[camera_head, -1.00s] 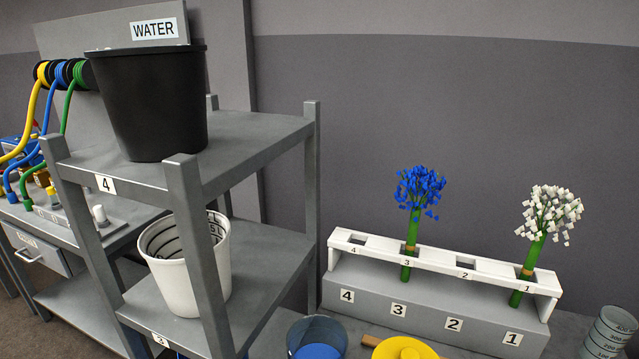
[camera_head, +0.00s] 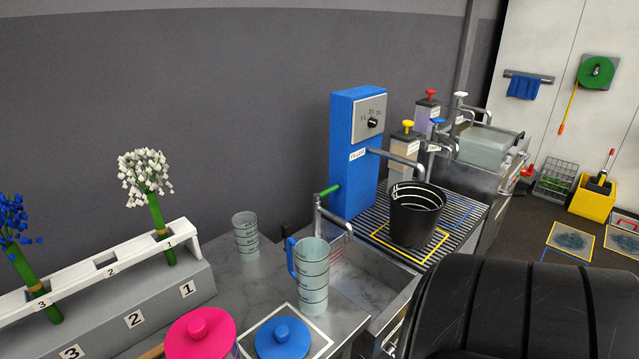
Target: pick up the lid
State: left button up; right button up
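A round pink lid (camera_head: 212,347) with a knob shows at the bottom of the head view. It seems to sit on a container, whose body is mostly cut off by the frame edge. A round blue lid (camera_head: 283,345) with a knob is just right of it, on or over a white-edged square on the grey counter. I cannot tell whether anything is beneath the blue lid. Neither of my grippers is in view.
A rack (camera_head: 100,275) with blue and white flower bunches stands left. A clear measuring jug (camera_head: 313,275) and a grey graduated cup (camera_head: 246,237) stand behind the lids. A sink (camera_head: 365,280), blue filler (camera_head: 352,190) and black bucket (camera_head: 416,215) are to the right.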

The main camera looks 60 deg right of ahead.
aim_at(285, 337)
jog(key=l+z, duration=0.2)
jog(key=z, duration=1.2)
